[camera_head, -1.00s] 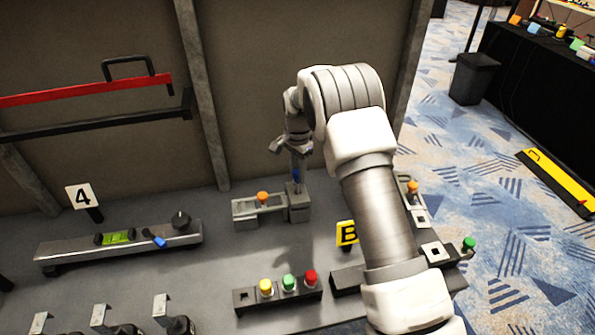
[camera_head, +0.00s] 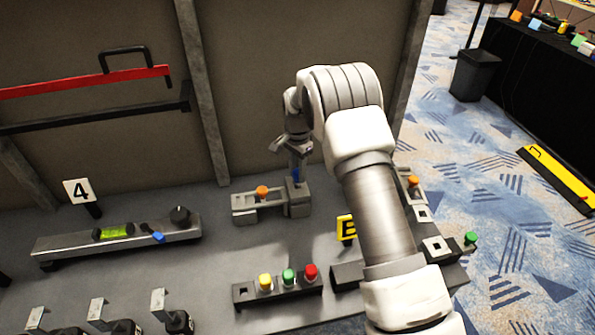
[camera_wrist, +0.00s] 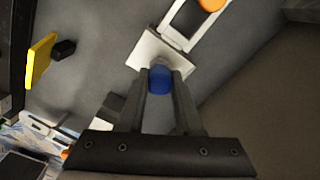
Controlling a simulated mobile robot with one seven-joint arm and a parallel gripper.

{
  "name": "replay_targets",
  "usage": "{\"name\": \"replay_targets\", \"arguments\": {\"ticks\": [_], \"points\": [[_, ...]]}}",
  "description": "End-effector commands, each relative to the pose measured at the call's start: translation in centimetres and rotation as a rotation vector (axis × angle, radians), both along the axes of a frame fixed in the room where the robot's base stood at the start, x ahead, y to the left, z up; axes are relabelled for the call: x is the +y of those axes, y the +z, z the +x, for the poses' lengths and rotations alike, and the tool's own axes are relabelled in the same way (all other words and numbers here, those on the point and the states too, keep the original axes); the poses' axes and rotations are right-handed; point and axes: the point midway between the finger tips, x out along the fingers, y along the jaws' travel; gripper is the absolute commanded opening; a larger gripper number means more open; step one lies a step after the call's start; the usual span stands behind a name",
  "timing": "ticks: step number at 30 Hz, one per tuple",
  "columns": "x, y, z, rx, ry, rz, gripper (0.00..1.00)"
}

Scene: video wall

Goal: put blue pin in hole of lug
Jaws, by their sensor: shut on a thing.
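The blue pin (camera_wrist: 160,80) is between my gripper's fingers (camera_wrist: 164,88) in the wrist view, and they are shut on it. In the head view the pin (camera_head: 296,174) shows as a small blue piece below my gripper (camera_head: 297,164). The grey lug (camera_head: 298,201) stands at the right end of a grey fixture, directly under the pin. In the wrist view the lug's pale top (camera_wrist: 146,48) lies just beyond the fingertips. The hole and the pin's lower end are hidden, so I cannot tell whether the pin is inside it.
An orange knob (camera_head: 262,191) sits on the fixture left of the lug. A wall with a vertical post (camera_head: 204,95) rises behind.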

Motion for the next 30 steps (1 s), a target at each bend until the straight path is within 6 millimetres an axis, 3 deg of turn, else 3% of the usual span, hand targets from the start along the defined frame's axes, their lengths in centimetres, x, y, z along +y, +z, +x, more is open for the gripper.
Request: {"name": "replay_targets", "arguments": {"ticks": [30], "points": [[0.0,-1.6,0.0,0.0,0.0,0.0,0.0]]}}
